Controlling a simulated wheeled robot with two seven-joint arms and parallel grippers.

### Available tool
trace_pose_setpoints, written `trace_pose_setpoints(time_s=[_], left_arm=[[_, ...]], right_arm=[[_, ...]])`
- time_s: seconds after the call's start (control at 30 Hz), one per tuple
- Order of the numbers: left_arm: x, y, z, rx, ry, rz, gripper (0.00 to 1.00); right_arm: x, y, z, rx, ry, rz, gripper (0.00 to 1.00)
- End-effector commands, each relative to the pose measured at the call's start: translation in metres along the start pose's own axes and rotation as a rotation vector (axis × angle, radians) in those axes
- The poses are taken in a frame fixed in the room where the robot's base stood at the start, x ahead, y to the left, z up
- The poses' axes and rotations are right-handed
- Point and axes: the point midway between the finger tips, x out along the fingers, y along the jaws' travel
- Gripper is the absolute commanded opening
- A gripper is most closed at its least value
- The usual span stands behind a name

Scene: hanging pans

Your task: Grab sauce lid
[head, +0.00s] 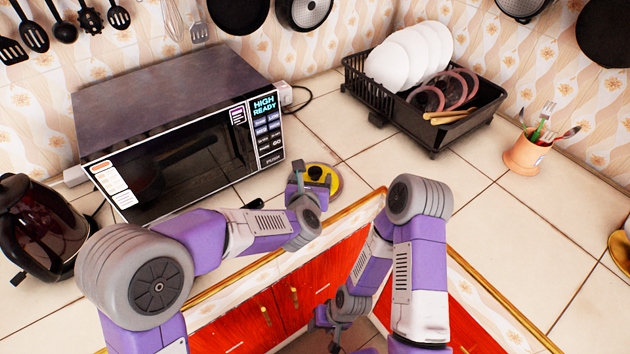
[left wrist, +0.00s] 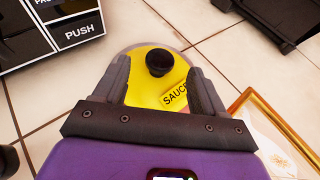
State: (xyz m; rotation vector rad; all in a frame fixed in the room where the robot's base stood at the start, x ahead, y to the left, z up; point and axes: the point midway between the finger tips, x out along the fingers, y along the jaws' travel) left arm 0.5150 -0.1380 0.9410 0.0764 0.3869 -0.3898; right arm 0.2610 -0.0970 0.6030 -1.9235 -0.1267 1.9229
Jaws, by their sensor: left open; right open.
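The sauce lid is a round yellow disc with a black knob and a label reading "SAUCE" (left wrist: 150,91). It lies on the tiled counter in front of the microwave's right end; in the head view the lid (head: 333,184) is partly hidden by my left gripper. My left gripper (head: 308,185) is over the lid, and in the left wrist view its open fingers (left wrist: 160,88) stand on either side of the knob. I cannot tell whether they touch the lid. My right gripper (head: 335,325) hangs low in front of the red cabinets, open and empty.
The microwave (head: 190,130) stands behind and left of the lid, with a dark kettle (head: 40,225) farther left. A black dish rack (head: 425,100) with plates is at the back right, and a utensil cup (head: 525,152) is farther right. The counter between is clear.

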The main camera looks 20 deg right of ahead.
Motion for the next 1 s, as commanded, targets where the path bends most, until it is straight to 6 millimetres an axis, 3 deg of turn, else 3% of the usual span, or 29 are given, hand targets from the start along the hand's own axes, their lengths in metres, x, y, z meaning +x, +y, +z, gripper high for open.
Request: trace_pose_setpoints(time_s=[0.2,0.47,0.93,1.0], left_arm=[[0.026,-0.001,0.001,0.001,0.000,0.000,0.71],[0.029,-0.001,0.001,0.001,0.000,0.000,0.71],[0.028,-0.001,0.001,0.000,0.000,0.000,0.02],[0.028,-0.001,0.002,0.000,-0.002,0.000,0.00]], right_arm=[[0.002,0.001,0.000,0.000,0.000,0.000,0.46],[0.002,0.001,0.000,0.000,0.000,0.000,0.46],[0.002,0.001,0.000,0.000,0.000,0.000,0.46],[0.002,0.001,0.000,0.000,0.000,0.000,0.46]])
